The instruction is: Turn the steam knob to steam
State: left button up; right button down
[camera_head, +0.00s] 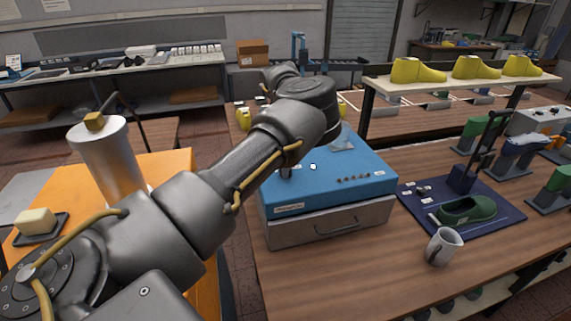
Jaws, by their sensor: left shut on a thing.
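A blue steam unit (340,184) sits on the wooden table, on top of a grey drawer box (332,222). Its sloping top has a row of small dark controls, small white labels and a white round spot. My left arm crosses the view from the lower left and bends down over the unit's left part. My left gripper (286,172) shows only as a small dark tip at the top panel, below my forearm. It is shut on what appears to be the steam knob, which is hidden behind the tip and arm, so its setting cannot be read. My right gripper is out of view.
A grey mug (443,246) and a dark blue mat (415,205) with a green shoe (466,211) lie to the right. Yellow lasts (475,68) stand on a raised shelf behind. A metal cylinder (106,160) stands on the orange surface at left. Table front is clear.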

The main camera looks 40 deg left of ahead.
pick_arm(q)
jog(key=shift+w+r, duration=0.1)
dwell(0.3)
jog(key=o, duration=1)
notch_tip(320, 180, up, 11)
jog(key=shift+f+b, duration=0.15)
jog(key=shift+b, duration=0.75)
